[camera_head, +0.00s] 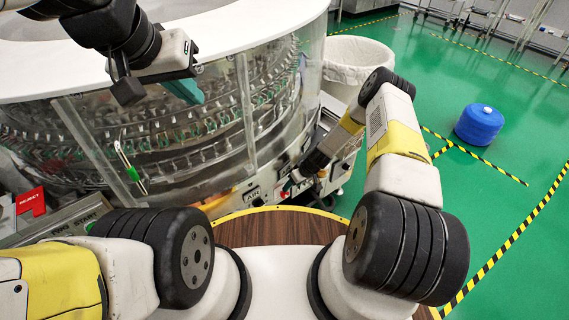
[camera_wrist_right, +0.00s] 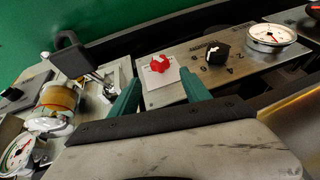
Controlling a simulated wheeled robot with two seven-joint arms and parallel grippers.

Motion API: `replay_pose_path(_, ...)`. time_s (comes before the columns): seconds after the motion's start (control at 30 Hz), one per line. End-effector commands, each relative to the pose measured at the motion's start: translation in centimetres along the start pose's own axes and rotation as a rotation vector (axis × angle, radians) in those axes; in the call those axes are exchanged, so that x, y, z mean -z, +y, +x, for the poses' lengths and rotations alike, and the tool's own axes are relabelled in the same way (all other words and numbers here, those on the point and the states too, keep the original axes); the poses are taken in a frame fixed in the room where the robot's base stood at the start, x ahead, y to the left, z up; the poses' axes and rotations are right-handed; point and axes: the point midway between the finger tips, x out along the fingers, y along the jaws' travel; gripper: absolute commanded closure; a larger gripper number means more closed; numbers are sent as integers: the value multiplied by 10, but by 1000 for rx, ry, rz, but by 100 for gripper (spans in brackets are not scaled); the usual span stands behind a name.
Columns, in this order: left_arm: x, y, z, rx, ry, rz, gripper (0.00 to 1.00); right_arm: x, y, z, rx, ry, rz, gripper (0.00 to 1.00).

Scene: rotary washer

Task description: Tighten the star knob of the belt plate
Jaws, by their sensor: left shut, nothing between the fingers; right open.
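The red star knob (camera_wrist_right: 160,63) sits on a pale plate on the grey metal panel (camera_wrist_right: 196,77) in the right wrist view. My right gripper (camera_wrist_right: 161,80) is open, its two green fingers apart on either side of the knob in that picture. Whether the fingers touch it or how far above it they are, I cannot tell.
A black pointer knob (camera_wrist_right: 217,52) and a dial gauge (camera_wrist_right: 270,35) lie right of the red knob. In the head view, the round washer (camera_head: 225,110) fills the left; a white bin (camera_head: 355,58) and blue drum (camera_head: 479,125) stand right.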

Motion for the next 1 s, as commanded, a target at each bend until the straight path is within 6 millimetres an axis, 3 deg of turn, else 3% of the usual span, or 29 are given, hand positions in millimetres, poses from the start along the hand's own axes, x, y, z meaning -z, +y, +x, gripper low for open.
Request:
replay_pose_path(0.53,0,0,0,0,0,0,100,-3,-2,73,2,-1,-1,45)
replay_pose_path(0.93,0,0,0,0,0,0,100,-3,-1,81,1,-1,0,45)
replay_pose_path(1.0,0,0,0,0,0,0,100,-3,-1,81,1,-1,0,58)
